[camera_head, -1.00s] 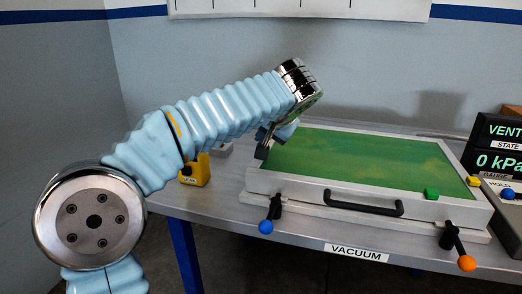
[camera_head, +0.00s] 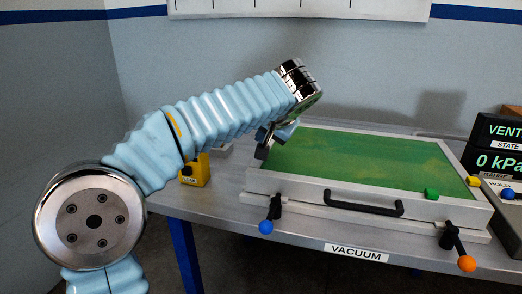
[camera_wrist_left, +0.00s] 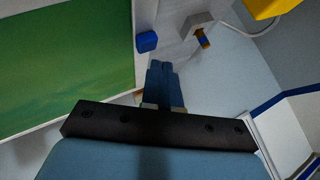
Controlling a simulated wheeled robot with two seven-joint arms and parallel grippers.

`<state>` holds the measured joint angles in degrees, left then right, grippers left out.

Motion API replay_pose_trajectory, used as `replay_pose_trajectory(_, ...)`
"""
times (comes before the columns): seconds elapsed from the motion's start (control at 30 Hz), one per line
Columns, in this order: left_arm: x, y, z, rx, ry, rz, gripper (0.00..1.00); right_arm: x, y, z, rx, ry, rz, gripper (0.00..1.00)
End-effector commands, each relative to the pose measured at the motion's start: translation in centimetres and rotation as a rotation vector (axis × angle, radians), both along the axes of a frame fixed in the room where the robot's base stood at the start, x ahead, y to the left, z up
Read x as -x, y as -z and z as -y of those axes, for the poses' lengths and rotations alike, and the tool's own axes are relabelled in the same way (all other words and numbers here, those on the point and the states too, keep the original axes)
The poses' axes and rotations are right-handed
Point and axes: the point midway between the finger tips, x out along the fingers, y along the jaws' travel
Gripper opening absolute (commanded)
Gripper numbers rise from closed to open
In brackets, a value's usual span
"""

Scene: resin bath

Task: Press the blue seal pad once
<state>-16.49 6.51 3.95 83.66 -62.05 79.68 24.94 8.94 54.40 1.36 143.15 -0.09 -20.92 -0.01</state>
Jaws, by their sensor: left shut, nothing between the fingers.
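The blue seal pad (camera_wrist_left: 147,41) is a small blue block on the pale rim of the green-topped lid. It shows in the left wrist view just beyond my left fingertips and a little to their left, with a gap between in the picture. In the head view my left gripper (camera_head: 262,150) is at the lid's left edge, and I cannot make out the blue pad there. In the wrist view the fingers (camera_wrist_left: 162,75) are together and empty. Whether they touch the rim is unclear. My right gripper is not in view.
The lid (camera_head: 308,191) also carries a green pad (camera_head: 431,194) and a yellow pad (camera_head: 473,181). A black handle (camera_head: 363,206) and levers with blue (camera_head: 266,227) and orange (camera_head: 467,263) knobs are in front. A yellow block (camera_head: 196,171) stands left; a gauge display (camera_head: 497,145) stands right.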

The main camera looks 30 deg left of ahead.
Motion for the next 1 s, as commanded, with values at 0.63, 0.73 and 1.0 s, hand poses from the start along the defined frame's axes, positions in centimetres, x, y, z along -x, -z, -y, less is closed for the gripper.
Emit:
replay_pose_trajectory(0.63, 0.0, 0.8, 0.0, 0.000, 0.000, 0.000, 0.00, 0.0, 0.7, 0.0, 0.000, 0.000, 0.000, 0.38)
replay_pose_trajectory(0.73, 0.0, 0.8, 0.0, 0.000, 0.000, 0.000, 0.00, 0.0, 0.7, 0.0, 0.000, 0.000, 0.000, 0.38)
replay_pose_trajectory(1.0, 0.0, 1.1, 0.0, 0.000, 0.000, 0.000, 0.00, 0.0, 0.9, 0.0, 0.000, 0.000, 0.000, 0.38)
